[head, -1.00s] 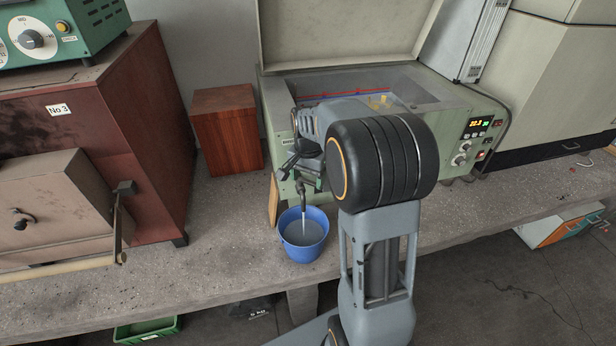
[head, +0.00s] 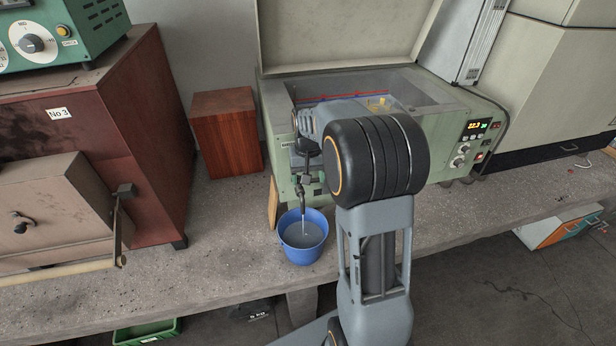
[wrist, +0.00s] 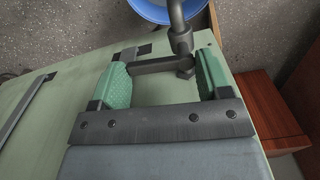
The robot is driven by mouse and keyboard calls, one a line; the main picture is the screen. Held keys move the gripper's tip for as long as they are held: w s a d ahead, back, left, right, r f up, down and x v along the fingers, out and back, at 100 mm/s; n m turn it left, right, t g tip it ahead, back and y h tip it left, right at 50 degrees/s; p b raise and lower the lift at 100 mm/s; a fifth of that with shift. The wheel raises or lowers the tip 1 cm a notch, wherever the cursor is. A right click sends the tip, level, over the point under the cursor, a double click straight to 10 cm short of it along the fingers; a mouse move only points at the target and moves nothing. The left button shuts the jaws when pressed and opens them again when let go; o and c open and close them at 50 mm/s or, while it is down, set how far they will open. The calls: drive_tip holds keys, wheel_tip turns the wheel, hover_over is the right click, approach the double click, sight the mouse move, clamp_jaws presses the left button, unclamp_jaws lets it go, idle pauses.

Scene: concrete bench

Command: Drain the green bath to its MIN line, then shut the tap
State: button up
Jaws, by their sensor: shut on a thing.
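The green bath (head: 276,125) stands on the bench with its lid raised. A red line (head: 345,96) and a blue line below it show on its inner back wall; I cannot read the water level against them. The tap (head: 303,197) comes off its front left, and a thin stream falls from it into the blue bucket (head: 303,257), which holds grey water. My gripper (wrist: 162,72) is shut on the tap's lever (wrist: 150,66), with a green pad at each end of it. In the head view my gripper (head: 308,172) is partly hidden by my wrist.
A red-brown wooden block (head: 226,135) stands left of the bath, and a furnace marked No 3 (head: 80,150) is further left. The bucket sits near the bench's front edge. Bare bench (head: 215,240) lies left of the bucket.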

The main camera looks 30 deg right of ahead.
drive_tip(key=shift+w+n, duration=0.15)
drive_tip(key=shift+n, duration=0.45)
drive_tip(key=o, duration=0.9)
drive_tip(key=shift+d, duration=0.1)
wheel_tip(320, 180, up, 14)
drive_tip(key=shift+f, duration=0.1)
drive_tip(key=shift+w, duration=0.1)
idle(0.5)
